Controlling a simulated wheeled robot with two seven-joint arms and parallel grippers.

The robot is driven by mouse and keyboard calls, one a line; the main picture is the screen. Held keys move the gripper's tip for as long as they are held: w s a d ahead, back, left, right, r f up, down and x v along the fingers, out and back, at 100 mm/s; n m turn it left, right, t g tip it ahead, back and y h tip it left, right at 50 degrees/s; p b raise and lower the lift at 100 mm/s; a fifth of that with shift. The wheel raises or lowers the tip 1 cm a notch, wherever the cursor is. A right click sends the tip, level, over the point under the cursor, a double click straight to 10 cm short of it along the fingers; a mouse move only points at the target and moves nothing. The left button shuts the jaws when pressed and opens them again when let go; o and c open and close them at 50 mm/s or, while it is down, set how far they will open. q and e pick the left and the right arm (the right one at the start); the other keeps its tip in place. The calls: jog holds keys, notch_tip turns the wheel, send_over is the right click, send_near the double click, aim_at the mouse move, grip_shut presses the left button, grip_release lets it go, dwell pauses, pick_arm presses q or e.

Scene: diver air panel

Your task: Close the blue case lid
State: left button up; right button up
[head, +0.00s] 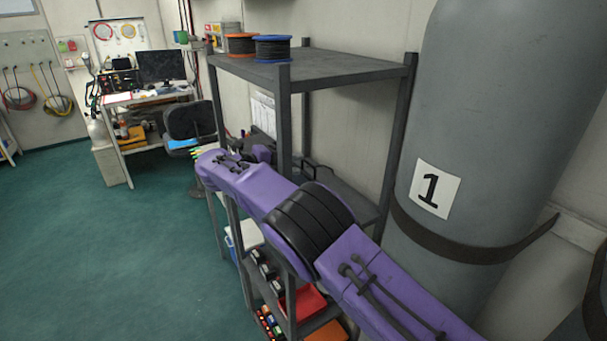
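A blue and white box (243,240) stands low on the shelf rack, partly hidden behind a post and my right arm; I cannot tell whether it is the blue case or how its lid stands. My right arm crosses the view from the lower right to the middle. My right gripper (262,153) seems to be at the small purple and dark parts beyond the arm, over the rack's middle level. Its fingers are not clear, so I cannot see whether it is open or holds anything. My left gripper is out of view.
The grey rack (340,68) has orange and blue-rimmed spools (272,48) on top and a red bin (303,302) below. A large grey cylinder (490,120) marked 1 stands close on the right. A desk (150,105) and chair (190,122) are behind. Green floor (110,250) is clear at left.

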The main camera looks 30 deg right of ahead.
aim_at(306, 162)
jog(key=b+x, duration=0.1)
jog(key=x, duration=0.2)
jog(key=shift+d+f, duration=0.1)
jog(key=shift+d, duration=0.15)
grip_shut()
dwell(1.2)
